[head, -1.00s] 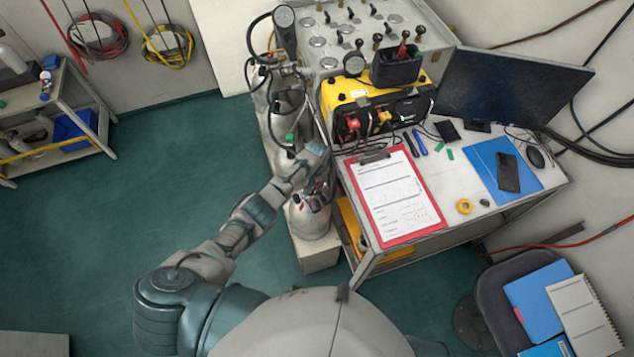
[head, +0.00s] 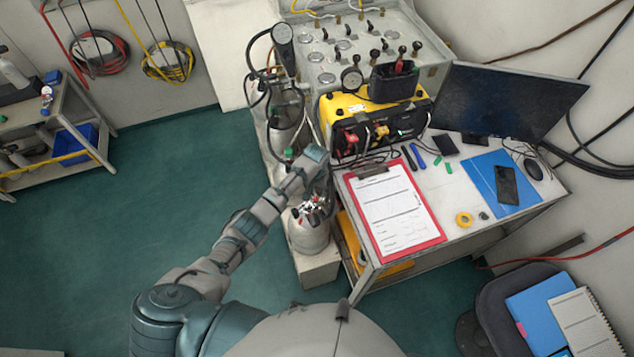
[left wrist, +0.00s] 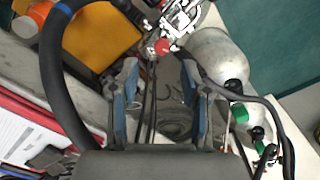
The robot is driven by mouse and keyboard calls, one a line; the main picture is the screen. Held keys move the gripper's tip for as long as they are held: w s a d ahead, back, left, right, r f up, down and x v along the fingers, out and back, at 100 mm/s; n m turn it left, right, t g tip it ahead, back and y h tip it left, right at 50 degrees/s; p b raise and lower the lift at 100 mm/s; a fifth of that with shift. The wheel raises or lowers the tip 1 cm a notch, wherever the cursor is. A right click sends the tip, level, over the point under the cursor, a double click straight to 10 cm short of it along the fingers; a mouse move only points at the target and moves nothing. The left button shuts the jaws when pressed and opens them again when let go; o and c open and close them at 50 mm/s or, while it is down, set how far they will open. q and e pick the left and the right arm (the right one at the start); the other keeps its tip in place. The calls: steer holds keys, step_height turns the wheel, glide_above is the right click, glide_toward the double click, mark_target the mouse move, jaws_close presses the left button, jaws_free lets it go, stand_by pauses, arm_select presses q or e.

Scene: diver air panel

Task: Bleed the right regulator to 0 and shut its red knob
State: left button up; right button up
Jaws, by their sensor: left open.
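My left gripper (head: 322,180) is at the cylinders left of the cart, with its fingers partly hidden. In the left wrist view the same gripper (left wrist: 158,70) is open, its two blue-padded fingers apart with no object gripped. A small red knob (left wrist: 162,47) lies just beyond the fingertips, beside a bright metal regulator fitting (left wrist: 180,18). In the head view a shiny regulator cluster with red bits (head: 314,207) sits over the nearest grey cylinder (head: 307,235), just below the hand. I cannot read any pressure on it. My right gripper is not seen.
Another cylinder has a green knob (left wrist: 238,112), with black hoses near the fingers. The grey panel (head: 430,65) with gauges and levers stands behind the yellow case (head: 345,103). A red clipboard (head: 438,238) lies on the cart. Open green floor (head: 190,180) is at left.

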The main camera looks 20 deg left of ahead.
mark_target(317, 198)
arm_select(q)
step_height(317, 198, up, 6)
steer(key=shift+r, duration=0.15)
stand_by(0.5)
